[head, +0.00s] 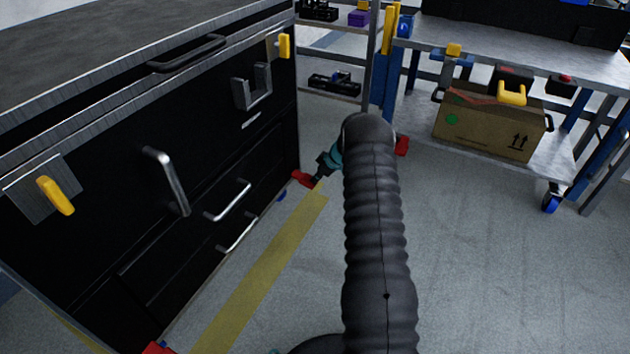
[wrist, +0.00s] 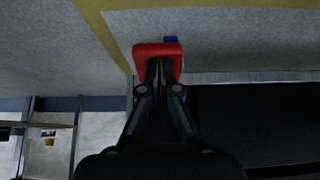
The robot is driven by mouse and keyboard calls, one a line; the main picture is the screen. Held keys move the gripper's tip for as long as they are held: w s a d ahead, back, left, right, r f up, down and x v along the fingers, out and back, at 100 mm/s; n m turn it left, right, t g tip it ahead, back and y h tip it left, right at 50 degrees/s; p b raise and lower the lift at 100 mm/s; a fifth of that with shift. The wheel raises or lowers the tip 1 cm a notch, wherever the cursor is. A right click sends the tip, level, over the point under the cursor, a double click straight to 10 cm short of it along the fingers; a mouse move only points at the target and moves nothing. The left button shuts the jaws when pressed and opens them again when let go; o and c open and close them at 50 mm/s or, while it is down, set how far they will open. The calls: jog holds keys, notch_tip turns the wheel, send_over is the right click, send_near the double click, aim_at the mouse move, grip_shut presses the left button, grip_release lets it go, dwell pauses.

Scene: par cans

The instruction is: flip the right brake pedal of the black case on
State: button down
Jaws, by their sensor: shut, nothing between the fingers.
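The black case (head: 150,130) is a drawer cabinet filling the left of the head view. Its red right brake pedal (head: 301,178) sticks out low at the case's right front corner, close to the floor. The pedal also shows in the wrist view (wrist: 146,50), with a small blue part behind it. My gripper (head: 316,181) is shut and empty, with its closed fingertips (wrist: 159,64) at the pedal, overlapping its near edge. I cannot tell whether they touch it, or whether the pedal is up or down. My arm hides part of the gripper in the head view.
Another red pedal (head: 158,348) shows at the case's near corner. A red part (head: 402,145) shows right of my arm. A yellow floor stripe (head: 262,270) runs along the case. A wheeled cart (head: 590,75) with a cardboard box (head: 480,125) stands back right. The right floor is clear.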

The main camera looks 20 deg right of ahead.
jog(key=shift+f, duration=0.4)
jog(key=shift+s+f, duration=0.1)
jog(key=shift+f, duration=0.1)
jog(key=shift+r, duration=0.1)
jog(key=s+d+r, duration=0.6)
jog(key=s+r, duration=0.1)
jog(key=r, duration=0.2)
jog(key=shift+s+r, duration=0.2)
dwell(0.5)
